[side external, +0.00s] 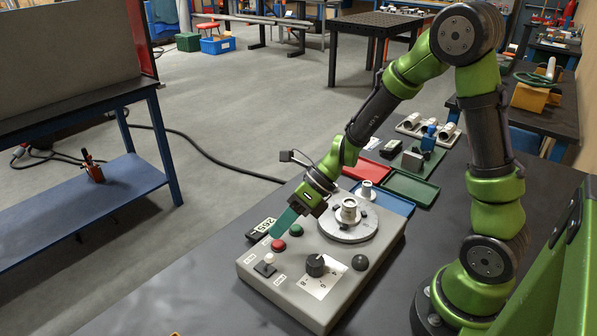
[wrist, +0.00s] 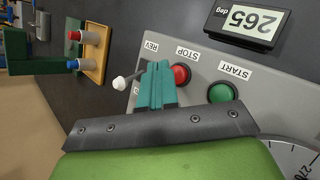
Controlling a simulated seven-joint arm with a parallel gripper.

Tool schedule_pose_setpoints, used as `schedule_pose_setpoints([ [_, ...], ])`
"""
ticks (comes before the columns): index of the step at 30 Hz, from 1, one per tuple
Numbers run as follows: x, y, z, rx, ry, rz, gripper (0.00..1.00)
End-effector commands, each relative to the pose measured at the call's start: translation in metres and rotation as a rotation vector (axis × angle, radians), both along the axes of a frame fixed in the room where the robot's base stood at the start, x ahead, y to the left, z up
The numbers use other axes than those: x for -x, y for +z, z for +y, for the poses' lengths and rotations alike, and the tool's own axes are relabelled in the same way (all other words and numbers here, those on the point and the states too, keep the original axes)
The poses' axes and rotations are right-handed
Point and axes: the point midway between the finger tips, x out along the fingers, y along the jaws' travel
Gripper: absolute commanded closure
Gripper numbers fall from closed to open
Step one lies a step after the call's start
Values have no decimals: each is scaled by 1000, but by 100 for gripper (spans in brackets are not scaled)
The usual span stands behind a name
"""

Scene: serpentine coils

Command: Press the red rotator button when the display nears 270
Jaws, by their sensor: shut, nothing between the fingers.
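The red button (side external: 278,244), labelled STOP, is on the grey control box (side external: 320,305). It also shows in the wrist view (wrist: 181,75). The display (side external: 262,227) lies beside the box; in the wrist view it reads 265 deg (wrist: 252,20). My gripper (side external: 275,234) is shut and empty, its teal fingers pointing down close to the red button. In the wrist view the fingertips (wrist: 159,66) are right beside the button; I cannot tell whether they touch it. The green START button (wrist: 221,92) is on the other side of the red button. The rotator disc (side external: 347,227) carries a metal part (side external: 348,210).
A white-tipped toggle switch (wrist: 120,83) near the REV label stands close to my fingers. A black knob (side external: 315,265) and a dark dome (side external: 360,262) are on the box. Blue (side external: 395,204), green (side external: 412,188) and red (side external: 367,169) trays lie behind it.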

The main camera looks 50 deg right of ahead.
Motion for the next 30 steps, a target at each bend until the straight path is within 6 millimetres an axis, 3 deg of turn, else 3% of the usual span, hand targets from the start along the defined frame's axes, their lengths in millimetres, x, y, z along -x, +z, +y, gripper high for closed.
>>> schedule_pose_setpoints([
  [17,0,47,0,0,0,-3,100],
  [30,0,50,0,0,-1,1,100],
])
